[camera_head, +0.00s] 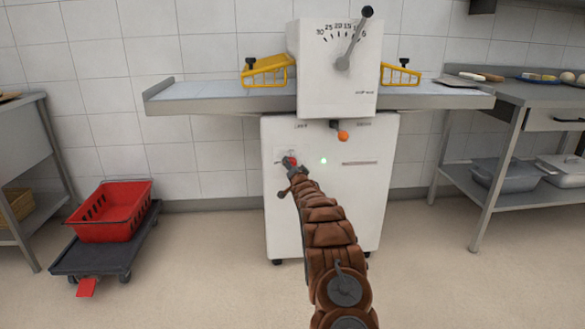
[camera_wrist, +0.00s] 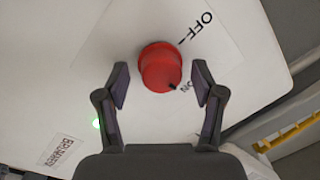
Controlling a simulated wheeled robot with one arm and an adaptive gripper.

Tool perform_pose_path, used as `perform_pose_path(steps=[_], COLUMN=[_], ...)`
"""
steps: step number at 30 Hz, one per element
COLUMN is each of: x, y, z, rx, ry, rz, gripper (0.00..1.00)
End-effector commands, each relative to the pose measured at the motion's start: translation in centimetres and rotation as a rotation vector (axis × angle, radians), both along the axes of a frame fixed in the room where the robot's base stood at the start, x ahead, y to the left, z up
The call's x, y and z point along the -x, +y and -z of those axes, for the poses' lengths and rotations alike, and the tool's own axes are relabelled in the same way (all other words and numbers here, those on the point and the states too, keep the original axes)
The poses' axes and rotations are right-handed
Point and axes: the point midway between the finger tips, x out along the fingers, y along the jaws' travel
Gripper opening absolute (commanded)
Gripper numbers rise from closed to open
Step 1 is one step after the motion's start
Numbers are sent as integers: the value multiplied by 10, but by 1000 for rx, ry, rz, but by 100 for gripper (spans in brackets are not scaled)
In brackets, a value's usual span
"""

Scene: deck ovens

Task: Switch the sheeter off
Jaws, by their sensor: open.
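The sheeter (camera_head: 285,225) is a white machine with a dial and lever on its upper housing. Its red rotary knob (camera_wrist: 160,68) sits on a pale plate marked OFF and ON in the wrist view. The knob's dark pointer mark (camera_wrist: 172,87) lies by the ON label. A green lamp (camera_head: 323,160) is lit on the front panel, and it also shows in the wrist view (camera_wrist: 97,124). My gripper (camera_wrist: 161,80) is open, its two fingers on either side of the knob; I cannot tell whether they touch it. In the head view my gripper (camera_head: 293,167) partly covers the knob.
Yellow guards (camera_head: 268,71) and flat side tables (camera_head: 210,97) flank the housing. A red crate (camera_head: 108,212) on a dark trolley stands left, a steel bench (camera_head: 505,105) right. The floor between is clear.

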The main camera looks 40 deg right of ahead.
Motion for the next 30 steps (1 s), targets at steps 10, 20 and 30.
perform_pose_path(steps=[10,20,30], x=[-3,-3,-3], y=[-2,-2,-2], z=[-2,-1,-2], rx=[0,0,0], ry=[-1,-2,-2], rz=[2,1,1], gripper=[68,48,13])
